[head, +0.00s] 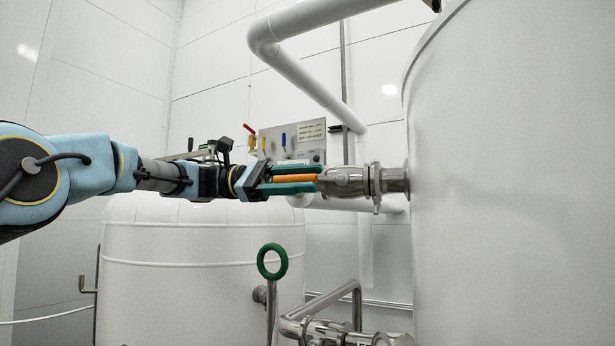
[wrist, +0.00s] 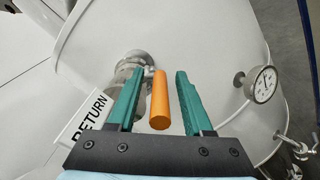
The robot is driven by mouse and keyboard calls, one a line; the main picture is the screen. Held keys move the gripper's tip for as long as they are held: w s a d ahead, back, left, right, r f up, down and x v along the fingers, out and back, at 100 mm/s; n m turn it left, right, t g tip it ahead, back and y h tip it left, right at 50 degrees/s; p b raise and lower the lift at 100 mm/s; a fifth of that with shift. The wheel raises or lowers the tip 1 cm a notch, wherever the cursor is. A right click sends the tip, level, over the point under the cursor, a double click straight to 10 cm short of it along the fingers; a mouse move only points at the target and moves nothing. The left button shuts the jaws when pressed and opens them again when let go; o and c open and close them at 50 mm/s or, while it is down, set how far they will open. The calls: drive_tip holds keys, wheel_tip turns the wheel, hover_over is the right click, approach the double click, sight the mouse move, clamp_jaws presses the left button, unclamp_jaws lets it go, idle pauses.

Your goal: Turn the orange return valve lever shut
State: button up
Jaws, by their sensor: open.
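The orange return valve lever (head: 295,179) points left from the steel valve body (head: 345,181) on the side of the big white tank. My gripper (head: 292,179) comes in from the left, with one green finger above the lever and one below it in the head view. In the wrist view the lever (wrist: 159,100) lies between the two fingers (wrist: 157,100), with gaps on both sides, the left gap looking smaller. The gripper is open around the lever. The valve body (wrist: 131,75) is partly hidden behind the left finger. A white RETURN label (wrist: 88,118) is beside it.
The big white tank (head: 520,180) fills the right. A lower white tank (head: 180,260) stands behind my arm. A green ring handle (head: 272,261) and steel piping (head: 335,300) lie below. A panel with small coloured levers (head: 290,143) is behind. A gauge (wrist: 262,84) shows at the right in the wrist view.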

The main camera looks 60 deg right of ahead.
drive_tip(key=shift+s, duration=0.4)
drive_tip(key=shift+c, duration=0.3)
drive_tip(key=c, duration=0.7)
drive_tip(key=shift+f, duration=0.1)
clamp_jaws()
drive_tip(key=shift+f, duration=0.15)
